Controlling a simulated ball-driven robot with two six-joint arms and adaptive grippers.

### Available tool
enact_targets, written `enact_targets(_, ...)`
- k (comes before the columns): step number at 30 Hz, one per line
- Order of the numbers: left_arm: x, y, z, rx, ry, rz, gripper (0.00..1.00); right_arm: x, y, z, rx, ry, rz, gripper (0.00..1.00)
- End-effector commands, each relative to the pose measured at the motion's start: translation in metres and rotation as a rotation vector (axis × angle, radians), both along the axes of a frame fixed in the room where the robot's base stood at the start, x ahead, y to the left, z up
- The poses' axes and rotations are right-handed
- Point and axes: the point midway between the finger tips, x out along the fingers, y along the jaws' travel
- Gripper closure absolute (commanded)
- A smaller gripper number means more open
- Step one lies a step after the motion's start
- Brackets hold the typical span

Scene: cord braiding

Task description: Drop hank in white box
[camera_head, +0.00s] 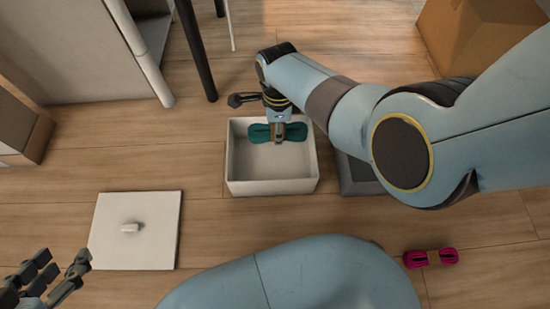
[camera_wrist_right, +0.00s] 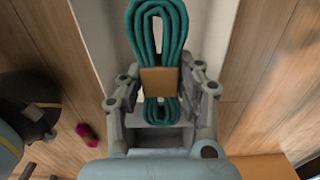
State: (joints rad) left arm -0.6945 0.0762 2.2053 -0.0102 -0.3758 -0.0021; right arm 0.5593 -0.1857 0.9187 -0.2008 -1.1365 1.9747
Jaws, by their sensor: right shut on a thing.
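The teal hank (camera_head: 261,133) has a tan band around its middle and also shows large in the right wrist view (camera_wrist_right: 158,35). My right gripper (camera_head: 279,136) is shut on it at the band; its fingers also show in the wrist view (camera_wrist_right: 162,92). The hank appears over the back part of the open white box (camera_head: 272,187); its exact height above the box floor I cannot tell. The visible box floor is bare. My left gripper (camera_head: 55,276) is at the bottom left corner, fingers apart and empty, away from the box.
A flat white lid with a small knob (camera_head: 105,248) lies on the wood floor left of the box. A dark grey box (camera_head: 357,178) stands right of it, partly behind my right arm. A magenta hank (camera_head: 420,259) lies at lower right. A cardboard box (camera_head: 455,38) stands at upper right.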

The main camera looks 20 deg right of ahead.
Motion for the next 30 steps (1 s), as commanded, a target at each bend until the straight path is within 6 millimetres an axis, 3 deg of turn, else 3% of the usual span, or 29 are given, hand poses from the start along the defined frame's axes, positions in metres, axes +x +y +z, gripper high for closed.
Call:
enact_targets(5, 0.0, 0.0, 0.0, 0.0, 0.0, 0.0, 0.6, 0.001, 0.0, 0.001, 0.001, -0.001, 0.0, 1.0)
enact_targets(6, 0.0, 0.0, 0.0, 0.0, 0.0, 0.0, 0.6, 0.001, 0.0, 0.001, 0.001, -0.001, 0.0, 0.62)
enact_targets(12, 0.0, 0.0, 0.0, 0.0, 0.0, 0.0, 0.6, 0.0, 0.0, 0.0, 0.0, -0.001, 0.0, 0.39)
enact_targets(22, 0.002, 0.0, 0.006, 0.0, -0.007, 0.0, 0.6, 0.001, 0.0, 0.006, 0.0, -0.002, 0.0, 0.39)
enact_targets(26, 0.008, 0.0, 0.025, 0.0, -0.027, -0.001, 0.6, 0.003, 0.0, 0.025, 0.0, -0.007, 0.0, 0.39)
enact_targets(30, 0.016, 0.0, 0.055, 0.0, -0.06, 0.0, 0.6, 0.005, 0.0, 0.055, 0.0, -0.011, 0.0, 0.39)
